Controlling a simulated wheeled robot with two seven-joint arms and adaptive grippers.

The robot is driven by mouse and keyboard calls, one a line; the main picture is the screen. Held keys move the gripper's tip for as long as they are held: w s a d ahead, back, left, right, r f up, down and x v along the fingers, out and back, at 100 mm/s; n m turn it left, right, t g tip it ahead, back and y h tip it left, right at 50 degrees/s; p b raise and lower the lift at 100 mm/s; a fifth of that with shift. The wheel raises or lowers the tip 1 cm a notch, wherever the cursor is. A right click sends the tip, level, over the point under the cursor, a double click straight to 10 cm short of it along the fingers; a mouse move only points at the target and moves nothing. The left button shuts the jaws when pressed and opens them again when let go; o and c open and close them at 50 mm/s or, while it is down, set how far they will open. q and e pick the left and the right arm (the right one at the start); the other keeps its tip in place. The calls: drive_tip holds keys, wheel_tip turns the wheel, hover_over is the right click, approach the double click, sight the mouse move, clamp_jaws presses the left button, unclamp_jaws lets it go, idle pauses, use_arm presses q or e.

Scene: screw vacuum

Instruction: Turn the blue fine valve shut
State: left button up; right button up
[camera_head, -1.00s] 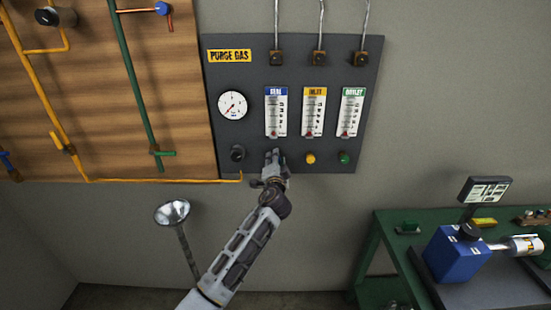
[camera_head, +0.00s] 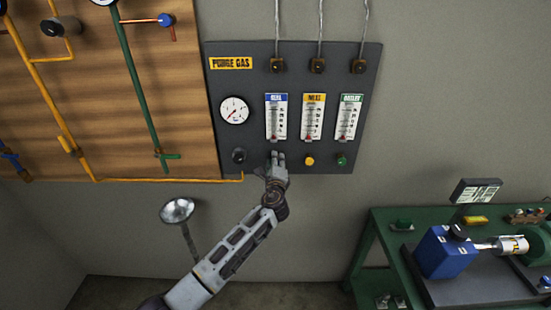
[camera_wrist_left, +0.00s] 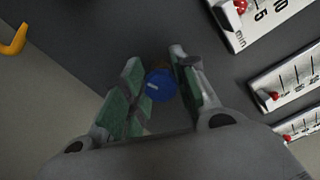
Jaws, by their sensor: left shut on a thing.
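The blue fine valve (camera_wrist_left: 160,85) is a small round knob with a white mark, seen in the left wrist view between my fingers. It stands on the dark grey panel (camera_head: 225,60), below the blue-labelled flowmeter (camera_head: 276,118). My left gripper (camera_head: 277,158) reaches up to the panel and hides the knob in the head view. In the left wrist view my left gripper (camera_wrist_left: 158,88) has its green-padded fingers on both sides of the knob, shut on it. My right gripper is not in view.
A yellow knob (camera_head: 309,161) and a green knob (camera_head: 341,160) sit close to the right of my gripper. A black knob (camera_head: 238,156) is to the left, below a round gauge (camera_head: 234,110). A green workbench (camera_head: 385,217) stands at lower right.

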use_arm(q)
drive_tip(key=m+p, duration=0.1)
drive_tip(key=m, duration=0.2)
drive_tip(key=shift+f+m, duration=0.1)
drive_tip(key=shift+m, duration=0.6)
drive_tip(key=o, duration=1.1)
drive_tip(key=shift+c, duration=0.2)
drive_tip(key=shift+s, duration=0.15)
drive_tip(key=s, duration=1.1)
drive_tip(key=shift+s, duration=0.4)
